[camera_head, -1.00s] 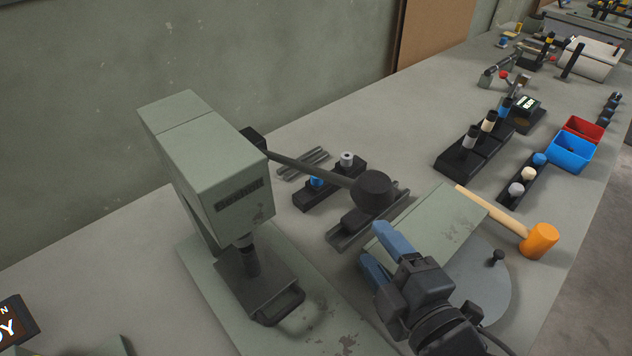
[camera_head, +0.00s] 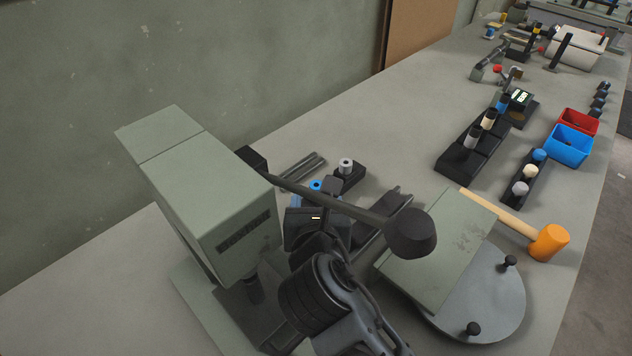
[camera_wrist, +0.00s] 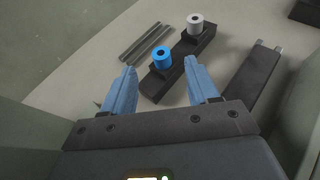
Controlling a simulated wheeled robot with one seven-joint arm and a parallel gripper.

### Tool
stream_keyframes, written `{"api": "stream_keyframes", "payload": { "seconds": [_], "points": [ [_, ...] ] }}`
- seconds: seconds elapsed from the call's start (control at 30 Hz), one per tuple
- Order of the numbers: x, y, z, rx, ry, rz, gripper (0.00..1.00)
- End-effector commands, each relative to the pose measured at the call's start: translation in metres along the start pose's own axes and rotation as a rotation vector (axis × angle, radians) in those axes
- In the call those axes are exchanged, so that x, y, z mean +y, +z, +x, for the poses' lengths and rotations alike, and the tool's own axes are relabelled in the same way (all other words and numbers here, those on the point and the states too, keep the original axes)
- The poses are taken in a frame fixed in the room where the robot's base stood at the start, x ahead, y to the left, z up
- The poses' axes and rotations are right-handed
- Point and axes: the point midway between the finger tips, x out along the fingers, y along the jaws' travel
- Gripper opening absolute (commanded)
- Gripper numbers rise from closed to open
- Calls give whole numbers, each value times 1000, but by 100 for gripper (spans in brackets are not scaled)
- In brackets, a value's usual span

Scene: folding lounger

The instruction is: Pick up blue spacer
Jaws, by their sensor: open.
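The blue spacer (camera_wrist: 162,62) is a short blue cylinder with a dark hole in its top, upright on a black holder block (camera_wrist: 188,50). The fingers do not close on anything. In the head view only the top of the blue spacer (camera_head: 316,185) shows, just past my gripper's dark body. My fingertips are hidden there.
A grey spacer (camera_wrist: 195,23) stands on the same holder. Grey rails (camera_wrist: 147,42) lie left of it, and a dark channel (camera_wrist: 252,75) lies right. The press (camera_head: 200,190) stands close by, its lever (camera_head: 330,200) crossing above my arm. An orange mallet (camera_head: 549,242) lies farther right.

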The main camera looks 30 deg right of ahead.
Motion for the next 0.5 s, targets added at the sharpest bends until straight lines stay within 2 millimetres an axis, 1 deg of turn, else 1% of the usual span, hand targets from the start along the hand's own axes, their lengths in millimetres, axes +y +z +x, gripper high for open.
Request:
{"api": "stream_keyframes", "payload": {
  "seconds": [0.37, 0.5],
  "points": [
    [-1, 0, 38, 1, -6, -16, 59],
    [-2, -2, 59, 0, -7, -16, 59]
  ]
}}
